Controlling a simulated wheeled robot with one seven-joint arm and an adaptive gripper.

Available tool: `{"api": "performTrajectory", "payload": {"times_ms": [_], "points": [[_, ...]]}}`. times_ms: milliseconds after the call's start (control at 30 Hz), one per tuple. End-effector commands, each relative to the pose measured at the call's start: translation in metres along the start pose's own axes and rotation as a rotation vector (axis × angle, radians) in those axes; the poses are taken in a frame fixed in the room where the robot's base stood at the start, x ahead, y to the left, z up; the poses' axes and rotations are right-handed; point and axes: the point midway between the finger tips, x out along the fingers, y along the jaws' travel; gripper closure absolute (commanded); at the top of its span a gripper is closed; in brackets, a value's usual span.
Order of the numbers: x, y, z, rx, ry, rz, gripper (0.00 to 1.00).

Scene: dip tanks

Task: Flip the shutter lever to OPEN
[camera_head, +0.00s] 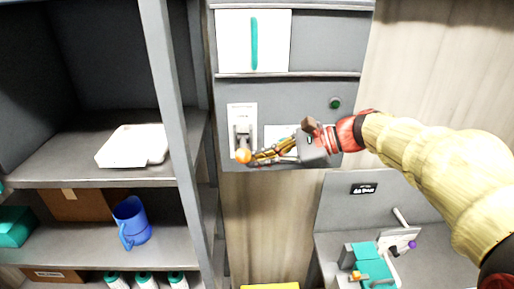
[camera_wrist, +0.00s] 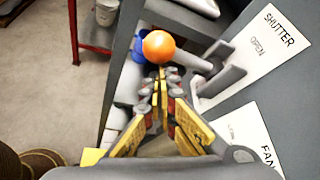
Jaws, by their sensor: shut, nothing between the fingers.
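The shutter lever has an orange ball knob (camera_head: 243,155) at the lower end of its white plate (camera_head: 242,112) on the grey panel. In the wrist view the orange knob (camera_wrist: 158,46) sits just beyond my fingertips, with its grey bracket (camera_wrist: 222,80) to the right. The plate there reads SHUTTER and OPEN (camera_wrist: 272,42). My gripper (camera_head: 256,157) is shut and empty, reaching in from the right with its tips close beside the knob. The fingers also show in the wrist view (camera_wrist: 160,88). I cannot tell whether they touch the knob.
A second white label plate, partly reading FAN (camera_wrist: 245,135), lies right of the lever, partly behind my gripper. A green button (camera_head: 335,103) is higher on the panel. Left stand grey shelves with a white tray (camera_head: 133,146) and a blue mug (camera_head: 131,222).

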Motion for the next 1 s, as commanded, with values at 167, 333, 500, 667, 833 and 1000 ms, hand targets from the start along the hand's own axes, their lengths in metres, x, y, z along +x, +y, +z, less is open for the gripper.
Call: {"api": "performTrajectory", "payload": {"times_ms": [167, 333, 500, 667, 833, 1000], "points": [[-0.008, -0.005, 0.014, 0.016, 0.0, 0.009, 1.0], [-0.011, -0.008, 0.021, 0.014, 0.0, 0.008, 1.0], [-0.015, -0.011, 0.027, 0.013, 0.0, 0.008, 1.0], [-0.017, -0.014, 0.031, 0.014, 0.0, 0.007, 1.0], [-0.018, -0.015, 0.033, 0.014, 0.0, 0.007, 1.0], [-0.018, -0.016, 0.034, 0.013, -0.001, 0.006, 1.0]]}}
